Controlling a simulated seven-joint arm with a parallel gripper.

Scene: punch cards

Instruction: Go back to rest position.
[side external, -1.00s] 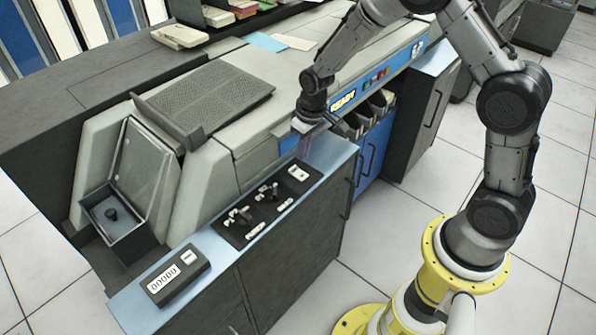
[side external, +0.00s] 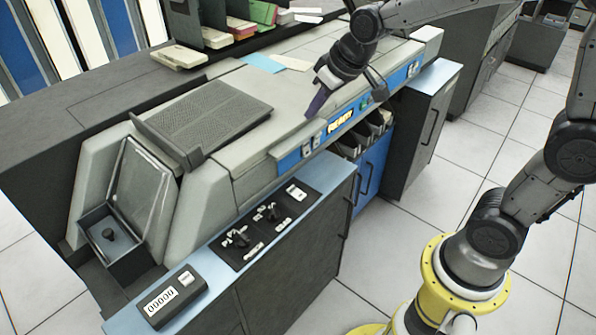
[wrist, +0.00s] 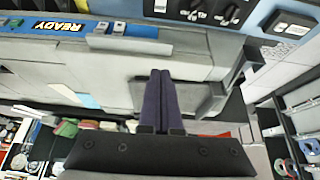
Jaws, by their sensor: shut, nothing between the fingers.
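My gripper (side external: 318,101) is in the air above the grey punch-card machine (side external: 262,73), near the blue strip with the READY sign (side external: 340,121) in the side external view. Its dark purple fingers (wrist: 158,100) are together and empty in the wrist view. The fingers look apart from the machine's top. The black control panel (side external: 258,228) with its small levers lies on the front ledge, below and to the left of the gripper.
A counter box (side external: 172,297) sits on the ledge's near end. The sloped dark grille tray (side external: 208,115) stands on the machine. Card stacks (side external: 240,30) stand on the rear shelf. Open floor (side external: 450,190) lies to the right.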

